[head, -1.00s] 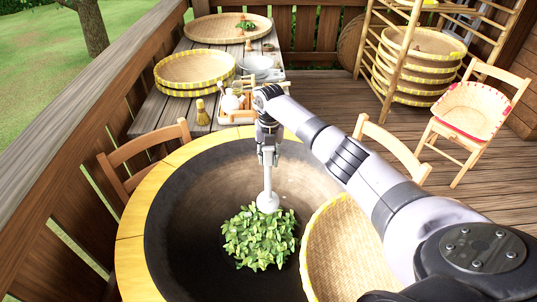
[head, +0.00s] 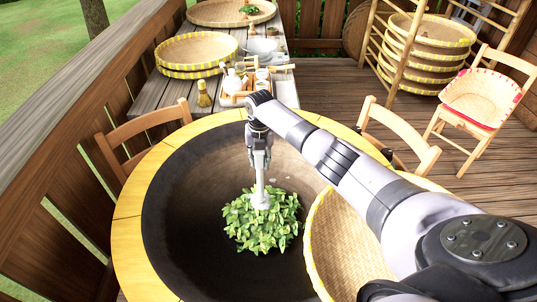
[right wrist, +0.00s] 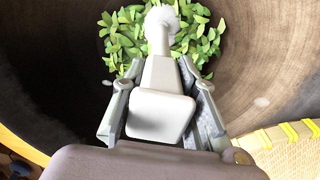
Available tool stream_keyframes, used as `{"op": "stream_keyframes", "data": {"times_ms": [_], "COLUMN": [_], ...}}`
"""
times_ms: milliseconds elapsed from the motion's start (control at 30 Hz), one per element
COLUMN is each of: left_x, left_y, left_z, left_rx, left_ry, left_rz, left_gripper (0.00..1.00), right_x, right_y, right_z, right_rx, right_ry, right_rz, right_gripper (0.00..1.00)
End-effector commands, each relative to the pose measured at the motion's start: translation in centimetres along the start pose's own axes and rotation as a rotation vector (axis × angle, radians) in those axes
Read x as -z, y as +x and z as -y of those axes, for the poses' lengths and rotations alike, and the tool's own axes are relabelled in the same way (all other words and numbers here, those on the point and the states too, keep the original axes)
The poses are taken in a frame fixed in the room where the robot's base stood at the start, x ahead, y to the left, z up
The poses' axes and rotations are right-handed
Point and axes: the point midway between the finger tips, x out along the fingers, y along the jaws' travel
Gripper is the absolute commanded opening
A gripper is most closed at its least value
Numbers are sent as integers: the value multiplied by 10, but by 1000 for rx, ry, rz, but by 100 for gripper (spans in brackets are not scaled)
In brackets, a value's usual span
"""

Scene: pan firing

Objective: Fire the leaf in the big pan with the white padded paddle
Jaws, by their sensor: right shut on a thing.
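The big pan (head: 185,215) is a wide dark bowl with a yellow wooden rim. A heap of green leaf (head: 262,232) lies in it, right of the middle. My right gripper (head: 259,160) reaches down over the pan and is shut on the white padded paddle (head: 260,198). The paddle's round pad touches the top of the leaf heap. In the right wrist view the paddle (right wrist: 160,85) sits between both fingers, with its pad over the leaf (right wrist: 118,40). My left gripper is not in view.
A round basket (head: 345,250) with a yellow rim overlaps the pan's right side. A table (head: 150,97) behind holds baskets (head: 190,52), a tray of jars and a whisk.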

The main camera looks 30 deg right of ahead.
Motion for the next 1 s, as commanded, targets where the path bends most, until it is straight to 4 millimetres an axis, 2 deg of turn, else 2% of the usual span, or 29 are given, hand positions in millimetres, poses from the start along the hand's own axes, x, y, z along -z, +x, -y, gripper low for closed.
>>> {"op": "stream_keyframes", "data": {"times_ms": [33, 567, 633, 1000], "left_x": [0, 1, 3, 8], "left_y": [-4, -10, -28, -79], "left_z": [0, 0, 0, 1], "left_rx": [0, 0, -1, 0], "left_ry": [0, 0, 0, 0], "left_rz": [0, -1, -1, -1], "left_gripper": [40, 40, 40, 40], "right_x": [3, 35, 41, 78], "right_y": [-2, 0, -7, -7], "right_z": [-8, -74, -71, -68], "right_rx": [-3, -3, 0, 0], "right_ry": [-4, -3, -2, -2], "right_rz": [1, 1, 0, 0], "right_gripper": [0, 0, 0, 0]}}
